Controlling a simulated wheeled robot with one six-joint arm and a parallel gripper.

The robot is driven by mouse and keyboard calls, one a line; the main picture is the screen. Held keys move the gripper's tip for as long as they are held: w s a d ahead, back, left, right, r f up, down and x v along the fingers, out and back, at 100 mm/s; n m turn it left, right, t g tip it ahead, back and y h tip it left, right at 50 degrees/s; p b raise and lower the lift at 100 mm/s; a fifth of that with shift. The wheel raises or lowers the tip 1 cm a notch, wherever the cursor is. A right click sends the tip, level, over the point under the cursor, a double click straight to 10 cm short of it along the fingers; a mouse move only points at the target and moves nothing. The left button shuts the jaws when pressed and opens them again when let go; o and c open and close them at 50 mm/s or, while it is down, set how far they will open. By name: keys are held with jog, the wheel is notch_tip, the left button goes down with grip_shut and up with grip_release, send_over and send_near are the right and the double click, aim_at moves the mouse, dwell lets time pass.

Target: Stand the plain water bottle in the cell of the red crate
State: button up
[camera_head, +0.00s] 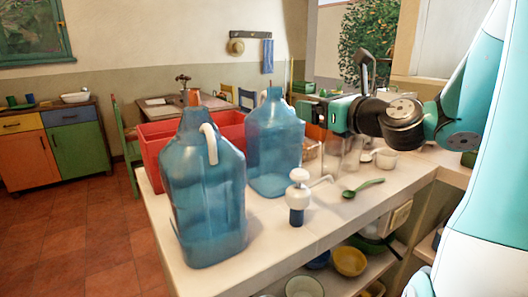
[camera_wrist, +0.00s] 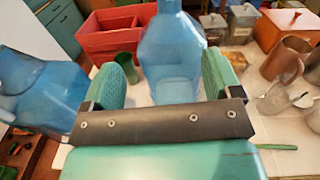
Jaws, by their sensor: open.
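The plain water bottle (camera_head: 274,150), a large translucent blue jug with no handle showing, stands upright on the white counter. In the wrist view the plain bottle (camera_wrist: 172,55) shows between the two green fingers of my gripper (camera_wrist: 165,70), which is open. In the head view my gripper (camera_head: 318,114) is level with the bottle's upper body, at its right side; I cannot tell whether it touches. The red crate (camera_head: 154,160) stands behind the bottles, partly hidden. In the wrist view the red crate (camera_wrist: 112,42) shows at the upper left, with an inner divider.
A second blue bottle with a white handle (camera_head: 202,195) stands front left, close to the plain one. A white pump (camera_head: 298,192), a green spoon (camera_head: 363,188), glasses (camera_head: 345,155) and a white cup (camera_head: 385,159) stand or lie to the right. Bowls (camera_head: 349,261) sit below.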

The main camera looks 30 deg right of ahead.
jog(key=d+m, duration=0.1)
jog(key=p, duration=0.9)
send_near(280, 91)
jog(key=shift+h, duration=0.3)
jog(key=w+p, duration=0.1)
jog(key=w, duration=0.1)
jog(key=w+p, duration=0.4)
jog(key=w, duration=0.1)
jog(key=shift+a+f, duration=0.25)
jog(key=shift+f, duration=0.1)
jog(key=w+p, duration=0.2)
jog(key=w, duration=0.1)
jog(key=w+p, duration=0.1)
jog(key=shift+w+a+r+p, duration=0.1)
jog(key=shift+w+r+p, duration=0.25)
jog(key=shift+w+p, duration=0.05)
jog(key=shift+w+f, duration=0.15)
jog(key=shift+w, duration=0.15)
jog(key=shift+c, duration=0.5)
jog(key=c, duration=1.3)
